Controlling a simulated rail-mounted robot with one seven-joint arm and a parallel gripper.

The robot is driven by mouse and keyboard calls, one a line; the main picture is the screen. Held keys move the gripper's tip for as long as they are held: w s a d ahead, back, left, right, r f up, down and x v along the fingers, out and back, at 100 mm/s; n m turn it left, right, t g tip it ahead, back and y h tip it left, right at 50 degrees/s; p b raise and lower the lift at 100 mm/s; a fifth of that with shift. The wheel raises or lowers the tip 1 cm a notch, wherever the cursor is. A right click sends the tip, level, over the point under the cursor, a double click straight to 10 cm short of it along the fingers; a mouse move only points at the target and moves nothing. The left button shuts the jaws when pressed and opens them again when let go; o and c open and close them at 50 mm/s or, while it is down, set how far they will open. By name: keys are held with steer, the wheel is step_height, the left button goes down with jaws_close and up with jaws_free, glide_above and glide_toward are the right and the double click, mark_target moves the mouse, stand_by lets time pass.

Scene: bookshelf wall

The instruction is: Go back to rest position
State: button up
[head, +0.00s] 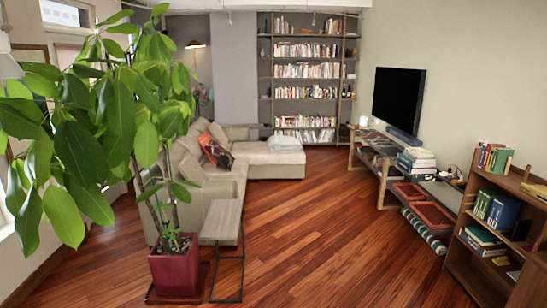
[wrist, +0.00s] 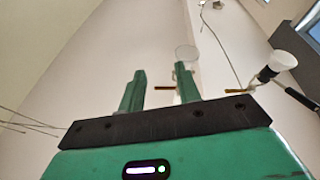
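My gripper (wrist: 160,73) shows in the wrist view, with its two green fingers apart and nothing between them. It points up toward a pale wall and ceiling area. My gripper and arm do not show in the head view.
The head view shows a potted plant (head: 175,266) close at left, a small side table (head: 222,220), and a beige sofa (head: 232,180) behind. A low wooden bookshelf (head: 462,262) stands at right. The wooden floor (head: 330,235) between is clear. A lamp (wrist: 277,64) hangs in the wrist view.

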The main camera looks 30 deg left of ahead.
steer(key=w+d+f+m+g+h, duration=0.1)
steer(key=w+d+f+m+h, duration=0.3)
steer(key=w+d+f, duration=1.45)
steer(key=w+d+f+m+g+h, duration=0.1)
steer(key=d+f+m+h, duration=0.3)
steer(key=d, duration=0.7)
steer(key=w+d+f+n+g+h, duration=0.1)
steer(key=d+f, duration=0.5)
steer(key=d, duration=0.5)
steer(key=s+r+t+p, duration=0.4)
steer(key=s+r+p, duration=0.1)
steer(key=r, duration=1)
steer(key=s+a+r+t+p, duration=0.1)
steer(key=s+r+t+p, duration=0.3)
steer(key=r, duration=1.1)
steer(key=shift+s+r+y+p, duration=0.3)
steer(key=shift+s+p, duration=0.15)
steer(key=shift+s, duration=0.1)
steer(key=shift+f, duration=0.1)
